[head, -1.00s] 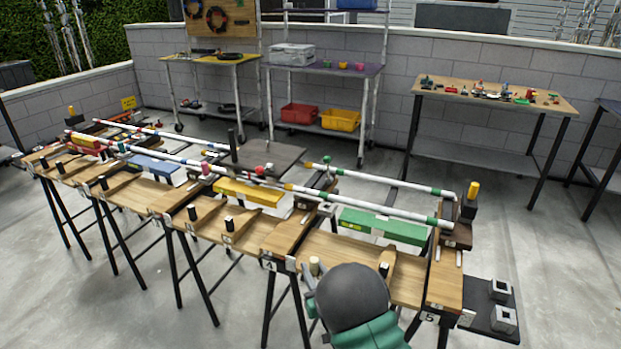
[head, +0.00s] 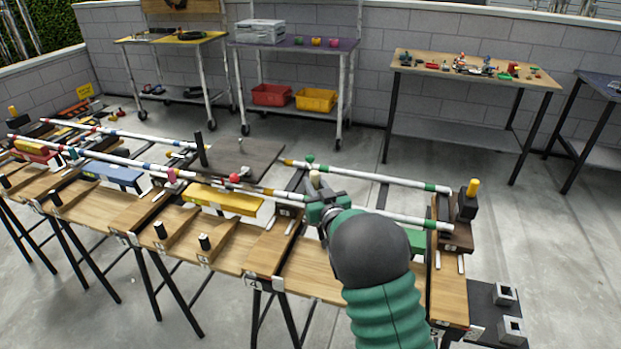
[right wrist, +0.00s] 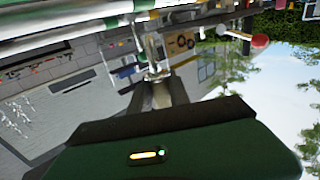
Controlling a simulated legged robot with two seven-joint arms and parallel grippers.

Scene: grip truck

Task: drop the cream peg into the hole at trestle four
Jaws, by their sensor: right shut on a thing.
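The cream peg (head: 315,180) shows in the head view at the tip of my right gripper (head: 318,198), which is shut on it. The peg is roughly upright, by the near striped rail. The gripper's dark fingers show in the right wrist view (right wrist: 160,88), but the peg is hard to make out there. Trestle four (head: 262,272) carries a white "4" label and stands left of my right forearm. I cannot make out its hole; the gripper and rail hide part of that area. My left gripper is not in view.
Striped rails (head: 408,216) run along the trestles near the gripper. A yellow block (head: 222,198) lies to the left, and a green block (head: 416,240) is partly behind my arm. A yellow-topped black post (head: 468,200) stands at the right end.

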